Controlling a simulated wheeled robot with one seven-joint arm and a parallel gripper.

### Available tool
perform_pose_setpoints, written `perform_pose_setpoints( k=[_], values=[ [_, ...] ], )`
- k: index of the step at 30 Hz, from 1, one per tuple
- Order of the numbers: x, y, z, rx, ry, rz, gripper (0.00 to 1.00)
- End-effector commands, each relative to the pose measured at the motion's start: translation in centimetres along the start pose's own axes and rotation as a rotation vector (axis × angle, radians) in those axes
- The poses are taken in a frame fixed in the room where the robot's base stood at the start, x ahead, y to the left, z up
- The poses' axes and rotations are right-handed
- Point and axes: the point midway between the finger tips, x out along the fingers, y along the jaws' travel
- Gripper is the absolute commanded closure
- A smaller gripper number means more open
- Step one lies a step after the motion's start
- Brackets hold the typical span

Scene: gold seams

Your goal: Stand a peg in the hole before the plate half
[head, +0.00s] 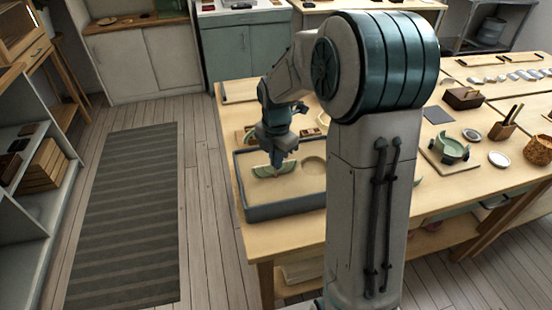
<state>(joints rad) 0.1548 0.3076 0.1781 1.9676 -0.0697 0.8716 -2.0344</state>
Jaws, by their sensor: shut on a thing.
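My gripper (277,168) points down over the sandy bed of a grey-rimmed tray (290,209) at the near left corner of the table. A pale green plate half (260,171) is in the tray, just left of my gripper's fingers. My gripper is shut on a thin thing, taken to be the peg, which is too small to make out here. The hole before the plate half cannot be made out. A round hollow (313,164) shows in the sand right of my gripper. My arm's column hides the tray's right end.
Small boxes (310,132) lie behind the tray. Right of my arm stand a green vessel on a board (450,152), a wooden block with sticks (505,124), a white dish (499,159) and a woven basket (539,150). Open floor with a striped rug (125,215) lies left of the table.

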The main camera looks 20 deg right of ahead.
Motion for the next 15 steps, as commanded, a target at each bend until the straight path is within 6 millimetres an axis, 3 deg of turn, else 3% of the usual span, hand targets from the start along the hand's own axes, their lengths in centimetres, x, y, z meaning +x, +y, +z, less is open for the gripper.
perform_pose_setpoints(
  k=[6, 7, 9, 15],
  values=[
    [0.12, -0.05, -0.02, 0.000, 0.001, -0.002, 1.00],
    [0.12, -0.05, -0.02, 0.000, 0.001, -0.002, 0.86],
    [0.13, -0.05, -0.03, 0.000, 0.002, -0.002, 0.69],
    [0.15, -0.02, -0.07, -0.001, 0.002, -0.002, 0.69]
  ],
)
